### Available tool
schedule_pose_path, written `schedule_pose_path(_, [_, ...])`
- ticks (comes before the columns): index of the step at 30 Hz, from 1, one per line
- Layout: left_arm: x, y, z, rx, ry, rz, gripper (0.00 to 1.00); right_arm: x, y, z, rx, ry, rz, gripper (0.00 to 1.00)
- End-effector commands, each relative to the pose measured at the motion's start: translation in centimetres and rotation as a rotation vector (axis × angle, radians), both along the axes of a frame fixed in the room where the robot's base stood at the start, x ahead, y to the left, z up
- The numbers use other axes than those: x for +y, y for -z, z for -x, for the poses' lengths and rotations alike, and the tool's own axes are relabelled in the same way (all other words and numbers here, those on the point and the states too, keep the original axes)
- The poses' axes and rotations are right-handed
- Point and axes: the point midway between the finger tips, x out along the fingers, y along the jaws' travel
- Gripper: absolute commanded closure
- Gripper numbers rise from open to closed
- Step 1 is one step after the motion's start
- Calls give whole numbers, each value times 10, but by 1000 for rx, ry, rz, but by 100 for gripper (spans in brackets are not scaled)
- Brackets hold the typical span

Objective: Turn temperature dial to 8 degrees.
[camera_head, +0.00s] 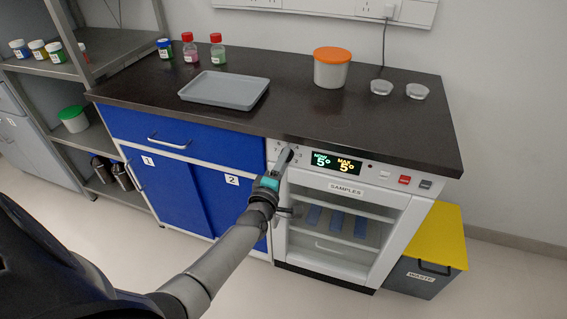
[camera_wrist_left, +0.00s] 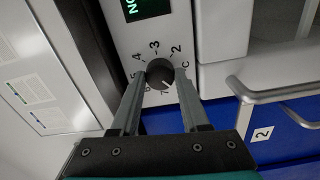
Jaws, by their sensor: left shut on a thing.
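The temperature dial (camera_wrist_left: 159,73) is a small black round knob on the white front panel, ringed by printed numbers. A white mark shows at its lower right edge in the left wrist view, near what looks like the 7. My left gripper (camera_head: 286,155) reaches up to the panel and is shut on the dial, one finger on each side. In the head view the gripper hides most of the dial. The display (camera_head: 336,163) beside it reads NOW 5° and MAX 5°. My right gripper is not in view.
The dial belongs to the glass-doored SAMPLES cabinet (camera_head: 345,189) under a dark worktop (camera_head: 300,110). The worktop edge overhangs just above the panel. Blue cupboards (camera_head: 185,185) stand to the left, with metal handles. A yellow-lidded WASTE bin (camera_head: 438,238) stands at right.

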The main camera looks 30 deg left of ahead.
Motion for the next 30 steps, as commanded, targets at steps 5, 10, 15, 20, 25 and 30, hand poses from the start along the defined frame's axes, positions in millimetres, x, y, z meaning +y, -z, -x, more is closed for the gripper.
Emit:
schedule_pose_path(5, [1,-1,0,-20,-1,68,100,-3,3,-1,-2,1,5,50])
schedule_pose_path(10, [1,-1,0,-28,-1,104,100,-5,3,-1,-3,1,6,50])
schedule_pose_path(15, [1,-1,0,-30,-2,117,100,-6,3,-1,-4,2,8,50])
schedule_pose_path(20, [1,-1,0,-31,-2,118,100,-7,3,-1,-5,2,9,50])
schedule_pose_path(25, [1,-1,0,-31,-2,118,53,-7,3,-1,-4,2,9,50])
schedule_pose_path(30, [1,-1,0,-30,-2,116,34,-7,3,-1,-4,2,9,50])
